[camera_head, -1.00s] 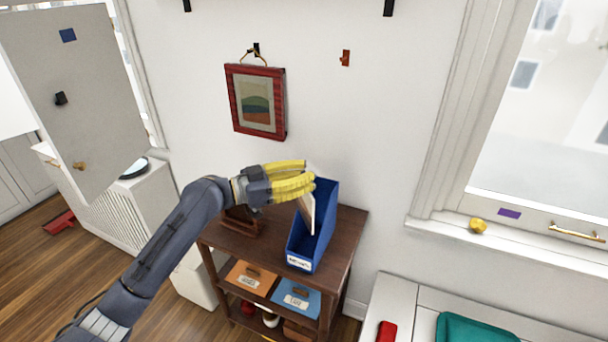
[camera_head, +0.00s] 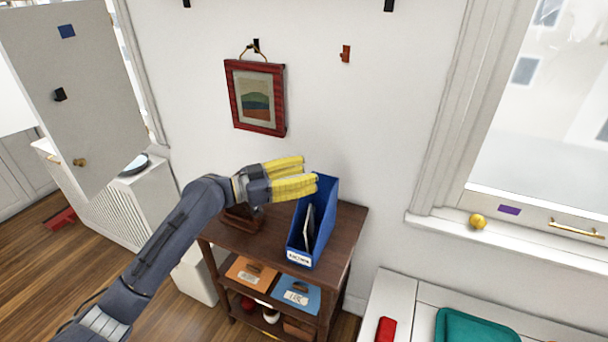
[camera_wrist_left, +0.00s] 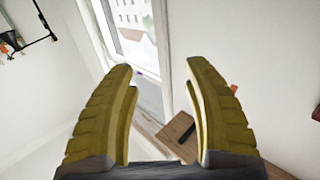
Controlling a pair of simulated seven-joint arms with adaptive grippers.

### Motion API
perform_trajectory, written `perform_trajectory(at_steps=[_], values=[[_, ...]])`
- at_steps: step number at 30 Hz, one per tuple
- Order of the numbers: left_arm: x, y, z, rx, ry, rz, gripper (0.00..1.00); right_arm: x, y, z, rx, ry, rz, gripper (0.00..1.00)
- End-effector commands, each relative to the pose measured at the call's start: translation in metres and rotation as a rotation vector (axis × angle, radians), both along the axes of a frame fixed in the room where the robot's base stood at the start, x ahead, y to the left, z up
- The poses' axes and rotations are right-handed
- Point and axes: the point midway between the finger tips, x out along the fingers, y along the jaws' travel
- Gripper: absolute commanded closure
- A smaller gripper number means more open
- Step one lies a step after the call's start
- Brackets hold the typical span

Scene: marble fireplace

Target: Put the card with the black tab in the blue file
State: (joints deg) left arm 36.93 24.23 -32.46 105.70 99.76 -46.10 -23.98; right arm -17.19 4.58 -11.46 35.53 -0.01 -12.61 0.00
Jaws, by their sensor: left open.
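The blue file (camera_head: 326,212) stands upright on top of a small dark wood shelf, with a white label on its front end. A pale card (camera_head: 308,228) with a dark edge sits inside the file, leaning in it; I cannot make out a black tab. My left gripper (camera_head: 310,172) has yellow fingers and is open, just above the left side of the file, holding nothing. In the left wrist view the two fingers (camera_wrist_left: 160,85) are spread apart with nothing between them. My right gripper is not seen.
A brown wooden rack (camera_head: 240,220) stands left of the file on the shelf top (camera_head: 348,222). Orange (camera_head: 250,272) and blue (camera_head: 297,294) folders lie on the shelf below. A red-framed picture (camera_head: 257,97) hangs on the wall behind. A white bench is at right.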

Motion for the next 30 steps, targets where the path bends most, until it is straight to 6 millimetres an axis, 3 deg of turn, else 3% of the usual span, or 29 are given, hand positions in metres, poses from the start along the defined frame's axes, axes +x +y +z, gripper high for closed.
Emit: perform_trajectory(at_steps=[3,21,30], values=[[0.000,0.000,0.012,0.001,-0.004,0.000,0.50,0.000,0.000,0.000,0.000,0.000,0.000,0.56],[-0.036,0.094,0.009,0.001,0.001,0.001,0.50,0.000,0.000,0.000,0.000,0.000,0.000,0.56],[-0.043,0.111,0.010,0.000,-0.001,-0.001,0.50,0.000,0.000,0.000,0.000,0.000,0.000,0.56]])
